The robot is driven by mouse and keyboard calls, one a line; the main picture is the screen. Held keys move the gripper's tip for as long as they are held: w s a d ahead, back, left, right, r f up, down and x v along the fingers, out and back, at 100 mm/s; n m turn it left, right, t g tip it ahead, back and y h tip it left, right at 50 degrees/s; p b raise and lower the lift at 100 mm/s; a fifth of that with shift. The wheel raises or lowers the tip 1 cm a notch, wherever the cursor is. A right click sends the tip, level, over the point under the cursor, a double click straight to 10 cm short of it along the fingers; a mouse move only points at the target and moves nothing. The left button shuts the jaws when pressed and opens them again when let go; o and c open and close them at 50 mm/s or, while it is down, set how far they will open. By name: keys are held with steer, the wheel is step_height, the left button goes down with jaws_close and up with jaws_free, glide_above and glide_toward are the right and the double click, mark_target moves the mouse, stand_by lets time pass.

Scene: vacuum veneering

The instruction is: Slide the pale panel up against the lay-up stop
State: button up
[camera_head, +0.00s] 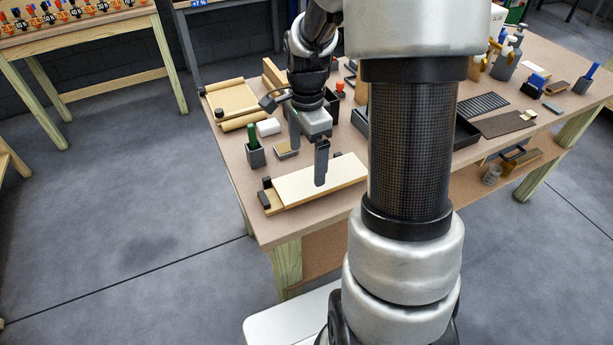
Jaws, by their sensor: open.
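The pale panel (342,173) is a flat cream board lying on a tan wooden base (274,207) near the front left of the workbench. Two small dark blocks (264,198) stand at the base's left end and look like the lay-up stop. A narrow tan strip shows between the panel's left edge and the front block, so they look apart there. My gripper (309,162) is open and empty, pointing down over the panel. Its nearer finger overlaps the panel in the picture; I cannot tell whether it touches. My arm stands close to the panel's right end.
A grey holder with a green-handled tool (255,150), a white block (268,128) and rolled veneer (243,121) lie behind the panel. My arm hides the middle of the workbench (238,176). Bare bench top lies left and in front of the panel.

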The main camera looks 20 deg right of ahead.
mark_target(297, 186)
step_height(297, 186, down, 7)
steer(key=shift+f, duration=0.1)
steer(key=shift+c, duration=0.4)
steer(key=shift+b, duration=0.3)
steer(key=c, duration=1.1)
steer(key=shift+c, duration=0.3)
steer(key=shift+a, duration=0.25)
steer(key=shift+a, duration=0.95)
steer(key=shift+a+b, duration=0.2)
steer(key=shift+b, duration=0.1)
steer(key=o, duration=1.2)
steer(key=shift+o, duration=0.2)
